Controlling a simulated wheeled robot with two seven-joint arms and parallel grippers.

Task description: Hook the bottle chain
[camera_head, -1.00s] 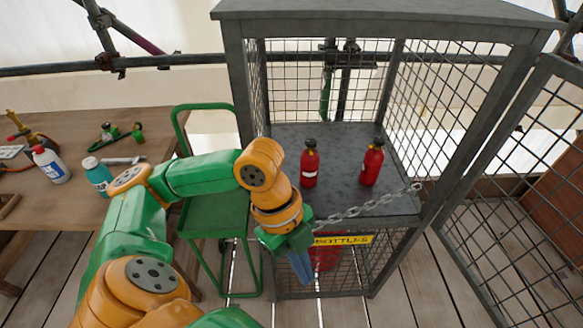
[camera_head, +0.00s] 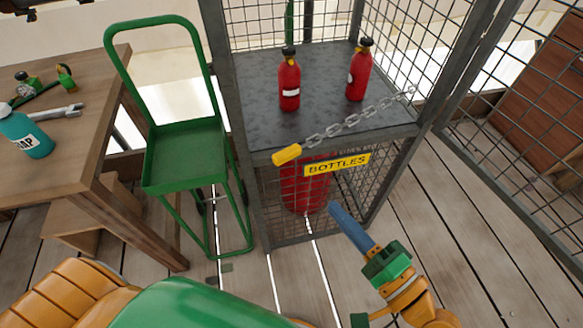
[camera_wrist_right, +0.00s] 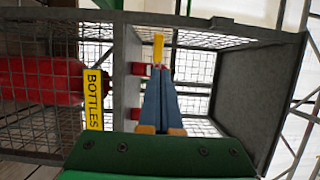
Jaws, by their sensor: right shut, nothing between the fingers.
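The grey chain (camera_head: 345,126) stretches across the front of the cage's shelf, from the right post to a yellow end piece (camera_head: 287,154) at the left front post. Whether that end is caught on a hook is too small to tell. The yellow end piece also shows in the wrist view (camera_wrist_right: 158,47), beyond the fingertips. Two red bottles (camera_head: 289,80) (camera_head: 358,72) stand upright on the shelf behind the chain. My right gripper (camera_head: 333,208) is shut and empty, in front of the cage below the yellow BOTTLES sign (camera_head: 337,164), apart from the chain. My left gripper is out of view.
A large red cylinder (camera_head: 304,187) is inside the lower cage. A green trolley (camera_head: 184,155) stands left of the cage, beside a wooden table (camera_head: 98,150). The open mesh door (camera_head: 520,140) is at right.

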